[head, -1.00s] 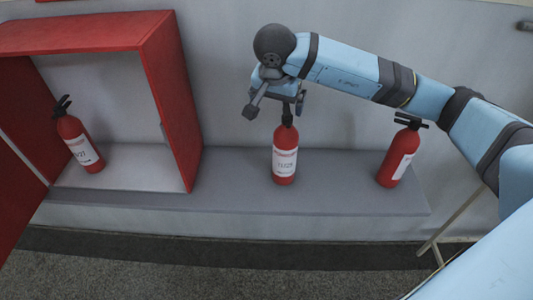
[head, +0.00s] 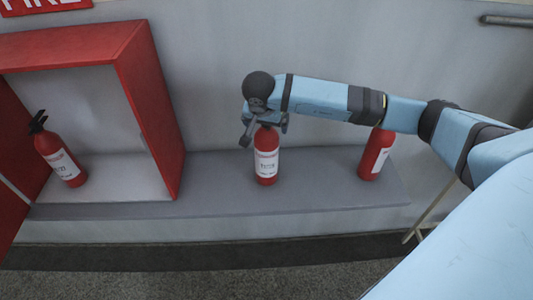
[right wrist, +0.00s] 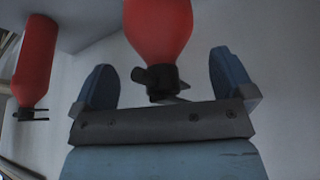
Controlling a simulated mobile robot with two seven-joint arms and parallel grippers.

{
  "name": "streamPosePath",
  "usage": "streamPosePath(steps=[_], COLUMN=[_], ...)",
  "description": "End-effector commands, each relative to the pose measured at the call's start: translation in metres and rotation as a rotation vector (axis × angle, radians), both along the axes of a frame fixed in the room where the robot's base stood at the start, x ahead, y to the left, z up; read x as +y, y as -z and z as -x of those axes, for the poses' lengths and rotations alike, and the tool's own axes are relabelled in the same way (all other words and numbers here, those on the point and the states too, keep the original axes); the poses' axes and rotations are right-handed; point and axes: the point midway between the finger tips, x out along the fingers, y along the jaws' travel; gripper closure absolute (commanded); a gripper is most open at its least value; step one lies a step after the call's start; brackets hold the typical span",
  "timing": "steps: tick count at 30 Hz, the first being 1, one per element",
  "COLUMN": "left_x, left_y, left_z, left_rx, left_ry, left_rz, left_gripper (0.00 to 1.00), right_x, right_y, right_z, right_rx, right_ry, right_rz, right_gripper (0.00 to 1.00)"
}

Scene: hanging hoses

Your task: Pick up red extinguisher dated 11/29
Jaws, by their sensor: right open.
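A red extinguisher (head: 266,158) with a white label stands upright on the grey ledge, in the middle of the head view. Its label print is too small to read surely. My right gripper (head: 265,128) is at its top, with open fingers on either side, and hides its black valve. In the right wrist view, the red body (right wrist: 158,28) and black valve show between the two open fingers (right wrist: 165,80), apart from both. A second extinguisher (head: 376,155) stands on the ledge at right, its top behind my arm. A third (head: 60,158) stands inside the red cabinet. My left gripper is out of view.
The open red cabinet (head: 150,85) stands on the ledge at left. The grey ledge (head: 215,195) is clear between the cabinet and the middle extinguisher. A wall lies close behind. The right extinguisher also shows at left in the right wrist view (right wrist: 36,60).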

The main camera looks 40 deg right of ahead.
Motion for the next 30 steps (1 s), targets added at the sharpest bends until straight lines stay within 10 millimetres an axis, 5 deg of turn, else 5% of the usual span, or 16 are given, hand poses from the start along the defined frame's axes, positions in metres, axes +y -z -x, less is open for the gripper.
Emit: streamPosePath(steps=[11, 24, 30], left_x=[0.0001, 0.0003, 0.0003], left_y=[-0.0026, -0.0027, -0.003], left_z=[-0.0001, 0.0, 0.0], left_rx=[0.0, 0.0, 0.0], left_ry=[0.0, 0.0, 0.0], left_rz=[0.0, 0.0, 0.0], left_gripper=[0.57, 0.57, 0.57], right_x=[-0.0047, -0.0044, -0.0046], right_y=[0.0144, 0.0142, 0.0118], right_z=[-0.0045, -0.0045, -0.0054], right_rx=[-0.002, -0.002, -0.006], right_ry=[-0.001, -0.001, 0.0], right_rz=[0.0, 0.0, -0.001], right_gripper=[0.0, 0.96, 0.98])
